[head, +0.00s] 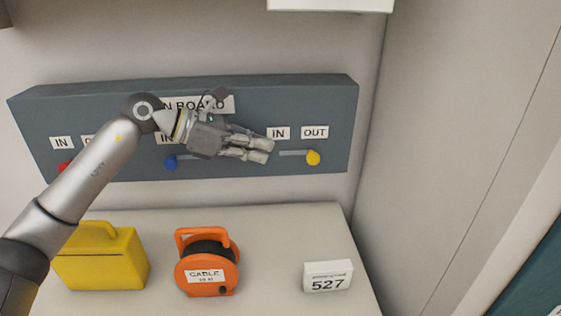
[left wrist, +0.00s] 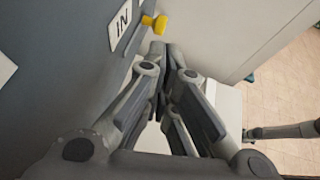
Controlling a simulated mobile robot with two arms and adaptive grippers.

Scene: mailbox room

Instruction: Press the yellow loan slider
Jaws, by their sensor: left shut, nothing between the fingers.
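The yellow slider knob (head: 313,157) sits at the right end of its slot, under the OUT label (head: 314,132) on the grey-blue board (head: 335,105). My left gripper (head: 270,151) is shut and empty in front of the board. Its fingertips point right, near the left end of the slot under the IN label (head: 278,133), apart from the knob in the picture. In the left wrist view the yellow knob (left wrist: 155,24) shows just beyond the shut fingertips (left wrist: 164,52). My right gripper is not in view.
A blue knob (head: 170,162) and a partly hidden red knob (head: 66,167) sit further left on the board. Below, a pale counter (head: 270,235) holds a yellow case (head: 110,262), an orange cable reel (head: 208,255) and a 527 sign (head: 328,276). A wall stands to the right.

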